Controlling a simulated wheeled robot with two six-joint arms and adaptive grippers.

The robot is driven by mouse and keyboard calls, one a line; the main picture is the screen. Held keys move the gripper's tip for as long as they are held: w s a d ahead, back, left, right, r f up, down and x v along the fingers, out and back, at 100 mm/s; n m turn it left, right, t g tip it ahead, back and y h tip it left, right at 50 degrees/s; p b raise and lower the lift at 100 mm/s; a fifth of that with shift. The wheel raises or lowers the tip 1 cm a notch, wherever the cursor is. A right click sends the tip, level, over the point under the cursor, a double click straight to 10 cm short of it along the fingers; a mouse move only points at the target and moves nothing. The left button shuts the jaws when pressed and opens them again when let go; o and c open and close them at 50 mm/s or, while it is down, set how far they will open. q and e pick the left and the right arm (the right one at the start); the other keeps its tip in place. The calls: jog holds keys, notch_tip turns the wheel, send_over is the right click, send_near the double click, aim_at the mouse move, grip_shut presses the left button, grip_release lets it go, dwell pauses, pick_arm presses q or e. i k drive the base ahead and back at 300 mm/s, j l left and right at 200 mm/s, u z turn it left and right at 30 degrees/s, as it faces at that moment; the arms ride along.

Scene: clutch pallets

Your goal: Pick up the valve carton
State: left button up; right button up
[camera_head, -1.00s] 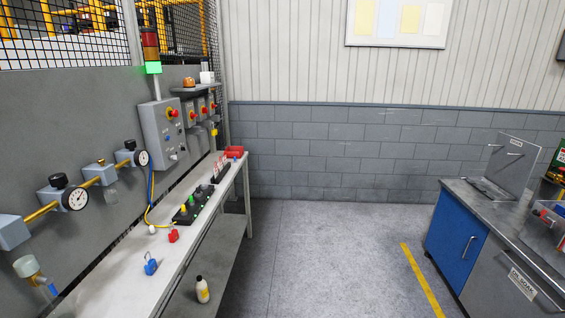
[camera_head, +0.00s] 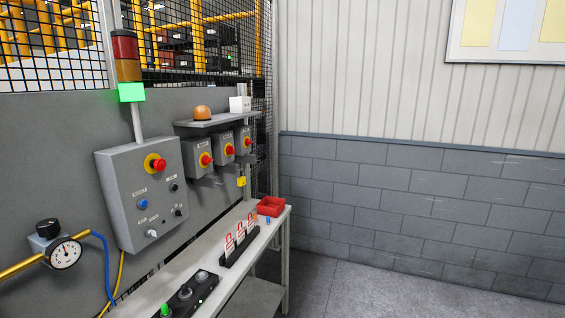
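A small white box (camera_head: 240,104) stands on the right end of a grey wall shelf (camera_head: 213,122). It is the only carton-like thing in view, and any marking on it is too small to read, so I cannot tell for sure that it is the valve carton. It stands upright, to the right of an orange dome lamp (camera_head: 202,113). Neither of my grippers shows in the head view.
Isolator switches (camera_head: 202,158) hang below the shelf. A grey control box (camera_head: 146,195) and a pressure gauge (camera_head: 65,253) are at left. The bench (camera_head: 187,268) below holds a red tray (camera_head: 270,206) and a tag rack (camera_head: 239,247). Floor (camera_head: 350,290) is clear at right.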

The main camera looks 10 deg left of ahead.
aim_at(238, 105)
jog(key=i+l+u, duration=0.1)
jog(key=i+u, duration=0.2)
jog(key=u, duration=0.15)
jog(key=i+l+u, duration=0.25)
jog(key=u, duration=0.15)
jog(key=i+l+u, duration=0.3)
jog(key=u, duration=0.15)
jog(key=i+l+u, duration=0.2)
jog(key=l+u, duration=0.25)
jog(key=i+l+u, duration=0.1)
jog(key=l+u, duration=0.35)
